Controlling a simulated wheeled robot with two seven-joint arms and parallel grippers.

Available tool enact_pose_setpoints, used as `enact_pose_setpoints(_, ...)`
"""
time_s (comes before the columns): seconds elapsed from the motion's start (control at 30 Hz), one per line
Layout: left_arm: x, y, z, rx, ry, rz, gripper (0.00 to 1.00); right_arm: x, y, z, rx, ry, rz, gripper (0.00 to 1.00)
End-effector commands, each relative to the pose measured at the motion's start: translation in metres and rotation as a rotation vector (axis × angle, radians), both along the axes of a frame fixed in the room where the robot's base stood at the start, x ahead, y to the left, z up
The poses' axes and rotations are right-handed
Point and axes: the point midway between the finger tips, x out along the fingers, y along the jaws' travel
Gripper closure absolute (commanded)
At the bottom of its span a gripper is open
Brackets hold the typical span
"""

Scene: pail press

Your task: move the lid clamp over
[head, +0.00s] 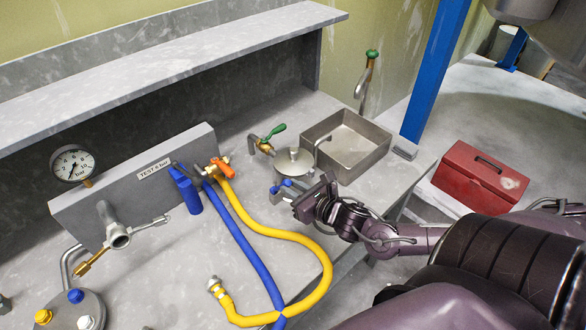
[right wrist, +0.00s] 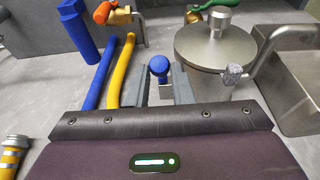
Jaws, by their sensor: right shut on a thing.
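My right gripper (head: 290,192) is beside a lidded steel pot (head: 294,163) on the bench. It is shut on a blue-knobbed part (right wrist: 159,68), whose knob shows between the two fingers (right wrist: 161,88) in the right wrist view. Blue also shows at the fingertips in the head view. The pot's round lid (right wrist: 214,45) has a knob on top. A bent metal arm (right wrist: 264,54) with a grey end stands at the pot's right side, close to the rim. I cannot tell which of these parts is the lid clamp. My left gripper is not in view.
A steel basin (head: 345,145) stands right behind the pot, and a green-handled valve (head: 270,139) stands behind it. Yellow (head: 320,250) and blue (head: 240,245) hoses lie to the left, below a grey test panel (head: 140,185). A red toolbox (head: 480,175) stands at the right.

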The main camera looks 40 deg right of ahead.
Motion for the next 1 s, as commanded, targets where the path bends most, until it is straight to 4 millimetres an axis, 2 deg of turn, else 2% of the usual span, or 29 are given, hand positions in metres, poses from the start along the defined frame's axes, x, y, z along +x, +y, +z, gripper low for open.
enact_pose_setpoints(0.43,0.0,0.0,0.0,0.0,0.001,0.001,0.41,-0.022,-0.001,-0.022,0.0,0.01,0.0,0.92)
enact_pose_setpoints(0.8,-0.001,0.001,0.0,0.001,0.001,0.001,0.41,-0.023,-0.001,-0.024,-0.001,0.008,0.0,0.92)
enact_pose_setpoints(1.0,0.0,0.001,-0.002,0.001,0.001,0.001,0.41,-0.028,-0.002,-0.031,0.0,0.008,0.0,0.92)
